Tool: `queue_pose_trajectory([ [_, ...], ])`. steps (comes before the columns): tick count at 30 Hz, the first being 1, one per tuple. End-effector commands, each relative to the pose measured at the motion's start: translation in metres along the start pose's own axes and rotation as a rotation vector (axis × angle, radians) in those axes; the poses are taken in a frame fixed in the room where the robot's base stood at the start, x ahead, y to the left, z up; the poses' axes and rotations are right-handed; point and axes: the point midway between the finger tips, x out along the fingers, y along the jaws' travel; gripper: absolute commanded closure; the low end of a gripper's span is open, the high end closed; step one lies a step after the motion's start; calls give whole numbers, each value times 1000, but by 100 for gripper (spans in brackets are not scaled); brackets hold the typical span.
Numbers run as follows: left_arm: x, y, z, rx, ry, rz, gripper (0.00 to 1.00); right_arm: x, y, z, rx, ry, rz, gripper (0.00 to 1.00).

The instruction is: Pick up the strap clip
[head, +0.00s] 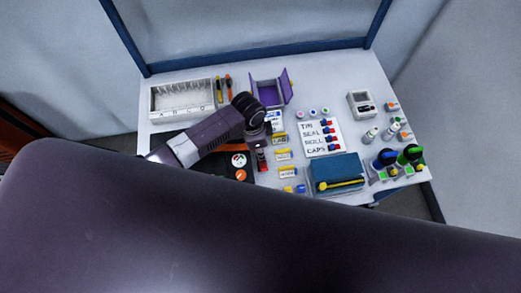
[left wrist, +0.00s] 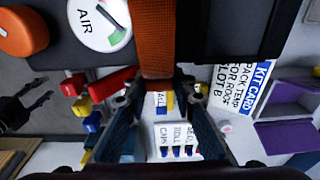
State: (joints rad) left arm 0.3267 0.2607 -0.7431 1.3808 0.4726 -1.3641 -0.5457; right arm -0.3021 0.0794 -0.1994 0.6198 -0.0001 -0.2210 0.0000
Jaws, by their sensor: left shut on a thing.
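My left gripper (head: 262,166) reaches over the table from the left in the head view. In the left wrist view my left gripper (left wrist: 155,88) has its two fingers on either side of the end of a wide orange strap (left wrist: 154,40), with a dark piece at that end, the strap clip (left wrist: 155,84). The gripper is shut on this clip. The fingers partly hide the clip, and in the head view it is too small to make out.
A gauge marked AIR (left wrist: 98,22) and an orange knob (left wrist: 22,32) lie close to the strap. A kit card (left wrist: 252,85) and a purple open box (head: 270,94) are nearby. A white compartment tray (head: 182,112), a label sheet (head: 321,152) and a blue case (head: 337,170) stand around.

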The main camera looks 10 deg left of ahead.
Motion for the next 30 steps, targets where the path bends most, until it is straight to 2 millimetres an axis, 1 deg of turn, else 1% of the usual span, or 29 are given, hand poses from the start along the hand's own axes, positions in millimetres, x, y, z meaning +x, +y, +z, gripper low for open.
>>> queue_pose_trajectory([
  [5, -6, -1, -1, 0, 1, -1, 91, 0, -2, 0, 1, 0, -3, 60],
  [8, -15, -1, -3, 0, 3, -2, 91, -1, -2, 0, 0, 0, -3, 60],
  [11, -30, -1, -4, 1, 4, -3, 91, -2, -2, 0, 0, 0, -3, 60],
  [14, -53, -2, -8, 1, 5, -5, 91, -2, -2, -1, 0, 1, -3, 60],
  [21, -120, -2, -16, 2, 5, -5, 91, -1, -2, -1, 0, 2, -2, 60],
  [24, -145, -2, -19, 2, 5, -5, 91, 0, -2, -2, 0, 3, -2, 60],
  [27, -165, -2, -21, 1, 4, -4, 91, 0, -1, -2, -1, 3, -1, 60],
  [30, -180, -1, -23, 0, 2, -2, 91, 0, 0, -2, -1, 3, 0, 60],
])
